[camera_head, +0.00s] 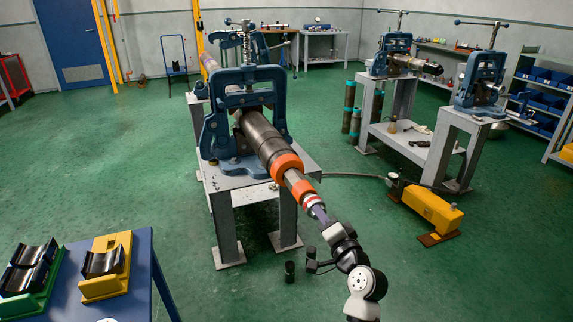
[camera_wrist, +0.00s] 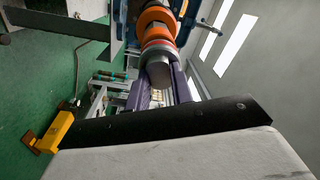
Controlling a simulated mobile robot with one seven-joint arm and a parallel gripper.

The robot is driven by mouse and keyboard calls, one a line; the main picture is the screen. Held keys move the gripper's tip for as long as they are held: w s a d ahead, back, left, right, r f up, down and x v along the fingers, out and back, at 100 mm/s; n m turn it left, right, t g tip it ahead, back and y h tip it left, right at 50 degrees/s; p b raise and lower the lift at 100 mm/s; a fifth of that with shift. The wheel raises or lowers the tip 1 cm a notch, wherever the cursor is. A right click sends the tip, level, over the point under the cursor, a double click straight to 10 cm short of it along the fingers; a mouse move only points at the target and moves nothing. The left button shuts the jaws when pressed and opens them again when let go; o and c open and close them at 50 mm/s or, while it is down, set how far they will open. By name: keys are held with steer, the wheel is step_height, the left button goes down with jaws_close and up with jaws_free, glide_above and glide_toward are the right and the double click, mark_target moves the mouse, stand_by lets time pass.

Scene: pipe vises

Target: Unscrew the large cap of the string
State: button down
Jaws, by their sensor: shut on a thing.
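The string (camera_head: 258,135) is a thick dark grey pipe clamped in a blue vise (camera_head: 245,85), its near end jutting toward me. A wide orange collar (camera_head: 287,164) sits at its end, with a narrower grey part in front. At the tip, an orange-red ring (camera_head: 303,189) and a silver end piece (camera_head: 311,199) follow. The wrist view also shows the orange collar (camera_wrist: 155,18), the ring and the rounded grey end piece (camera_wrist: 158,72). I cannot tell which part is the large cap. My gripper (camera_head: 317,207) has its purple fingers on both sides of the end piece, shut on it.
A blue table (camera_head: 150,275) with green and yellow cradles stands at the lower left. A yellow box (camera_head: 433,208) with a hose lies on the floor at right. More vises on stands are behind it. A small dark cylinder (camera_head: 289,271) stands on the floor.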

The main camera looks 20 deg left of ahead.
steer(key=shift+s+a+n+g+b, duration=0.1)
steer(key=shift+n+g+b, duration=0.05)
steer(key=shift+n+b, duration=1.9)
steer(key=shift+a+n+g+b, duration=0.1)
steer(key=shift+n+g+b, duration=0.05)
steer(key=shift+n+b, duration=1.9)
steer(key=n+g+b, duration=0.1)
steer(key=n+b, duration=1.3)
steer(key=shift+s, duration=0.1)
